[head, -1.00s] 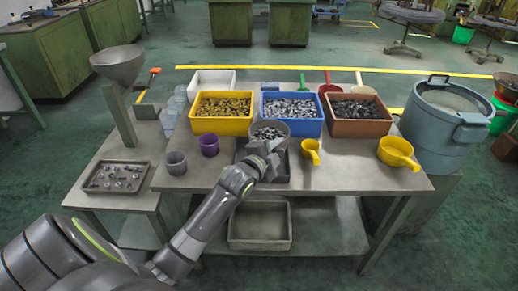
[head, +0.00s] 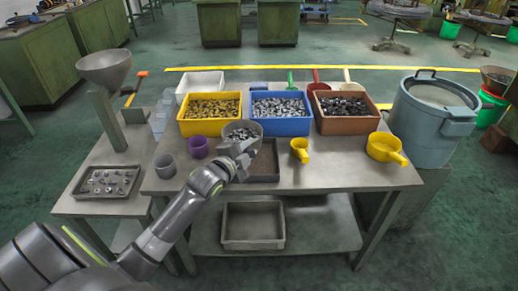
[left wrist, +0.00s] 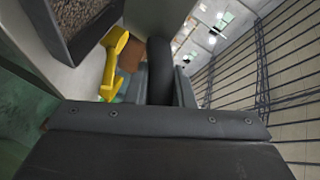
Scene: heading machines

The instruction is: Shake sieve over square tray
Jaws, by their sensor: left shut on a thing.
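The sieve (head: 257,141) is a round grey pan with metal parts in it, in the middle of the head view. My left gripper (head: 238,167) is shut on it from the front; the jaws are small and partly hidden there. In the left wrist view a thick dark handle (left wrist: 160,72) stands up in front of the gripper. The square tray (head: 262,180) is dark, with brown-grey grains in it. The sieve overlaps its back left part; the exact height is unclear. The tray also shows in the left wrist view (left wrist: 97,38). My right gripper is out of view.
Yellow (head: 209,129), blue (head: 281,127) and brown (head: 345,125) bins of parts stand behind. A purple cup (head: 198,147) is left of the tray, a yellow scoop (head: 300,150) right. A big blue-grey drum (head: 428,130) stands at the right. The front right tabletop is clear.

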